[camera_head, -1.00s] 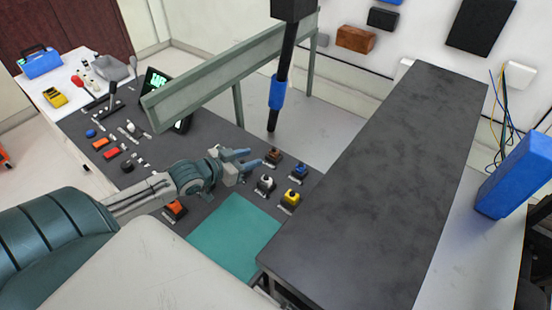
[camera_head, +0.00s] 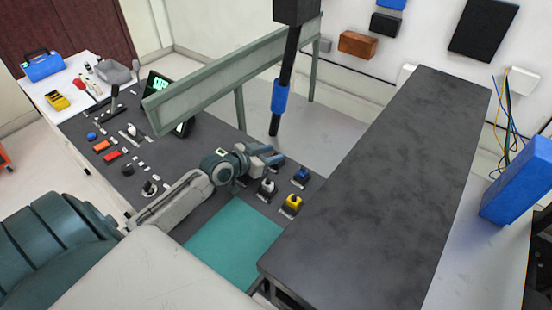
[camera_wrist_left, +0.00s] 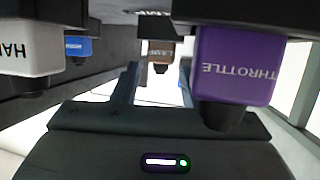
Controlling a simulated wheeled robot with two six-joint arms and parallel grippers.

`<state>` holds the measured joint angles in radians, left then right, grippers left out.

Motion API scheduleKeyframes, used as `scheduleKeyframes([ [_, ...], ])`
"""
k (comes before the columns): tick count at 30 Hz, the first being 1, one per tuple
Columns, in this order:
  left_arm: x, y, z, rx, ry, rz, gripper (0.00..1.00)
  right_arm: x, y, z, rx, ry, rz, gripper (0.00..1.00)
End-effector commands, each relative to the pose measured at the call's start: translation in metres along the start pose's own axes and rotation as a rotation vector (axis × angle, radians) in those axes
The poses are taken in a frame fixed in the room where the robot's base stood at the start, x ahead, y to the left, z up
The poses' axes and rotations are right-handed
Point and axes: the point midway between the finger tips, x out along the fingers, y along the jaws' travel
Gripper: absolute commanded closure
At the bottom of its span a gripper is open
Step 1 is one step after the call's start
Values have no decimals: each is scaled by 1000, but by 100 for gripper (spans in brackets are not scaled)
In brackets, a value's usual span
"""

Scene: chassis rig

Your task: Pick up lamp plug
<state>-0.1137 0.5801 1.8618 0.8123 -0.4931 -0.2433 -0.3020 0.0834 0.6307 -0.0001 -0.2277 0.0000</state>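The lamp plug is brown (camera_wrist_left: 158,52) and sits below a label whose visible letters read "AMP" in the left wrist view. In the head view it is mostly hidden behind my left gripper (camera_head: 271,156). The gripper is open, and its two fingers (camera_wrist_left: 157,88) reach toward the brown plug. The plug shows between them, and I see no grip on it. A purple plug marked THROTTLE (camera_wrist_left: 235,68) is close on the right in the wrist view. My right gripper is not in view.
White (camera_head: 267,187), blue (camera_head: 301,174) and yellow (camera_head: 293,203) plugs stand close to the gripper. A teal mat (camera_head: 235,240) lies in front. A black post with a blue sleeve (camera_head: 279,95) and a grey-green rail (camera_head: 230,75) are behind. A dark table (camera_head: 390,170) is at right.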

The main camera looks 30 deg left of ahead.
Motion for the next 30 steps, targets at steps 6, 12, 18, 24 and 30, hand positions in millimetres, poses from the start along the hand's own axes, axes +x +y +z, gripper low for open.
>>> scheduleKeyframes([
  [6, 0, 0, 0, 0, 0, 0, 74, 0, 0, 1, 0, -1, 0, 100],
  [12, 0, 0, 0, 0, -1, 0, 97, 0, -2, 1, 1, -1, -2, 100],
  [18, 0, 0, 0, 0, -1, 0, 98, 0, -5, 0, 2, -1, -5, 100],
  [24, -5, 0, -12, 5, 1, 1, 100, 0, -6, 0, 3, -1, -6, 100],
  [30, -18, 0, -49, 9, 2, 0, 100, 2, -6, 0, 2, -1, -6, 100],
])
